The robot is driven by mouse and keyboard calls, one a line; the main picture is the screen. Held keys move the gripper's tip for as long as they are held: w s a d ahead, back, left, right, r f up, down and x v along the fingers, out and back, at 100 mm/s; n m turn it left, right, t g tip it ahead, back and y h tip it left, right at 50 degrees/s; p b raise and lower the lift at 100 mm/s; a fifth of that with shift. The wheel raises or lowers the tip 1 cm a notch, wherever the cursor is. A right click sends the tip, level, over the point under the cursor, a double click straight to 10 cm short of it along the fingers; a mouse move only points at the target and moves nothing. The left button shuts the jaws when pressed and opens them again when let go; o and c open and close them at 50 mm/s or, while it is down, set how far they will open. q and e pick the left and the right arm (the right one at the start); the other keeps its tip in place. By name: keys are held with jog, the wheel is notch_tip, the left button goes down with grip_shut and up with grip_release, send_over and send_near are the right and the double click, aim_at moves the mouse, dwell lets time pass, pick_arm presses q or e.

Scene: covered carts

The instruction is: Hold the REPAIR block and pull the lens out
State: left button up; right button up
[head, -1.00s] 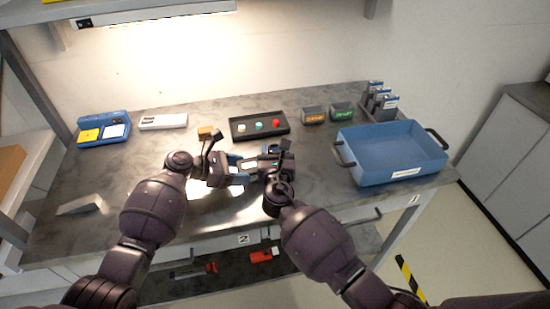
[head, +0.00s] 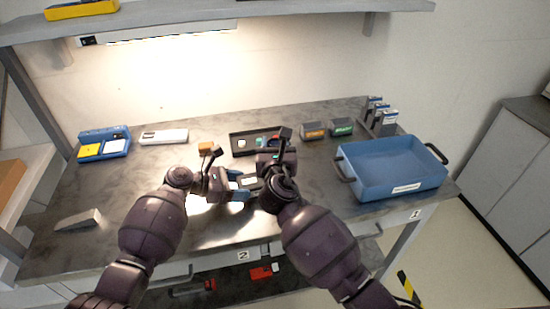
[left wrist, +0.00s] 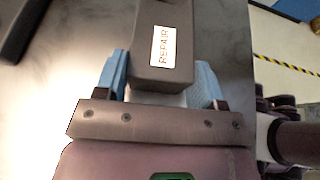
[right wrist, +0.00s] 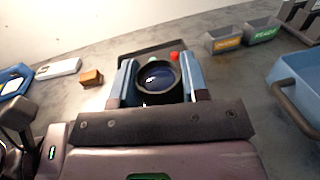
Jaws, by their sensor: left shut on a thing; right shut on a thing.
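The dark grey REPAIR block (left wrist: 163,48), with its white label, sits between the blue fingertips of my left gripper (left wrist: 165,88). In the head view, my left gripper (head: 240,188) is shut on it above the table. My right gripper (right wrist: 160,85) is shut on the lens (right wrist: 157,80), a dark round barrel with a glassy face. No block shows around the lens in the right wrist view, so it looks apart from the block. In the head view, my right gripper (head: 267,146) is behind the block and points to the back; the lens is hard to make out there.
A black tray (head: 237,135) with small coloured pieces lies behind the grippers. Orange-labelled (head: 315,130) and green-labelled (head: 341,129) bins stand back right, a large blue tub (head: 368,190) at right. A blue case (head: 104,142), white box (head: 163,137) and brown block (head: 206,147) are left.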

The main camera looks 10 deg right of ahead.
jog(key=shift+r, duration=1.25)
pick_arm(q)
jog(key=o, duration=1)
jog(key=v, duration=1.2)
